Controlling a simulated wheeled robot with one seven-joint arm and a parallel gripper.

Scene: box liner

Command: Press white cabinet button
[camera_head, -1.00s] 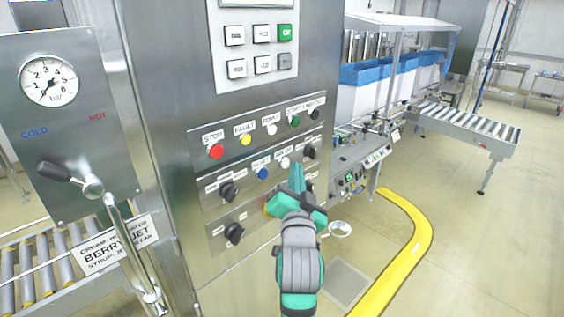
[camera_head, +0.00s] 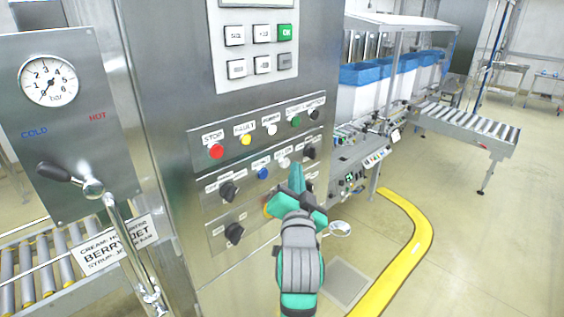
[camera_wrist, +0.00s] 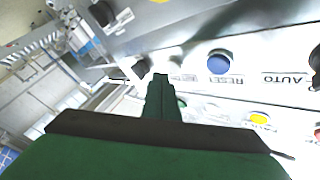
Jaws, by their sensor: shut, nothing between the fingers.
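The cabinet's button panel (camera_head: 205,172) has a white button (camera_head: 272,130) in its upper row, between the yellow and green buttons. A second white button (camera_head: 284,163) is in the row below, right of the blue button. My gripper (camera_head: 296,172) is shut and empty, with its green fingertips in front of the panel, just below and right of the lower white button. In the wrist view the fingertips (camera_wrist: 160,78) point at the panel beside the blue RESET button (camera_wrist: 218,62). No white button can be made out clearly there; I cannot tell whether the fingertips touch anything.
Red (camera_head: 216,151), yellow (camera_head: 246,139), green (camera_head: 295,121) and blue (camera_head: 262,173) buttons and black knobs (camera_head: 234,233) surround the white ones. A keypad (camera_head: 258,50) is above. A lever and pipe (camera_head: 93,188) stand at left. Floor at right is open beyond a yellow line (camera_head: 420,235).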

